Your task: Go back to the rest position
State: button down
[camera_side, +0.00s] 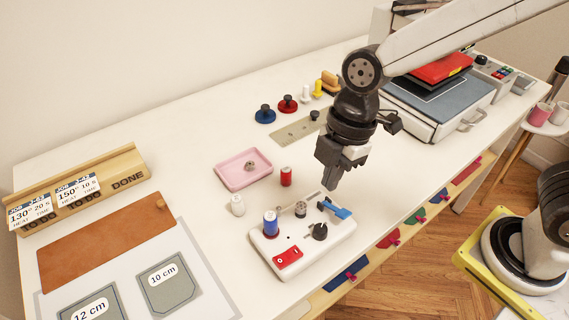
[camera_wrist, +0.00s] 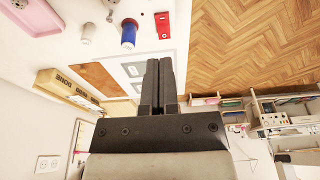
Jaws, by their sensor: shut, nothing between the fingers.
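My gripper (camera_side: 333,184) is shut and empty, pointing down in the air above the white table, by the back right corner of a small white machine (camera_side: 318,252). The machine carries a blue spool, a red switch, a black knob and a blue lever. In the wrist view my gripper (camera_wrist: 159,62) shows its two dark fingers pressed together. The blue spool (camera_wrist: 129,33) and the red switch (camera_wrist: 162,25) show beyond the fingers there.
A pink tray (camera_side: 226,183), a red spool (camera_side: 286,176) and a white spool (camera_side: 238,204) stand left of my gripper. A heat press (camera_side: 437,100) stands at the back right. A wooden rack (camera_side: 100,188) and brown board (camera_side: 110,240) lie at the left.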

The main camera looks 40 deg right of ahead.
dwell(0.3)
jog(key=d+f+m+t+h, duration=0.1)
jog(key=d+f+m, duration=0.2)
jog(key=d+m, duration=0.6)
jog(key=d+f+m+t+h, duration=0.1)
jog(key=d+f+m, duration=0.2)
jog(key=d+m, duration=0.6)
jog(key=shift+w+d+f+t+h, duration=0.15)
jog(key=shift+w+d+t+h, duration=0.15)
jog(key=shift+w, duration=0.1)
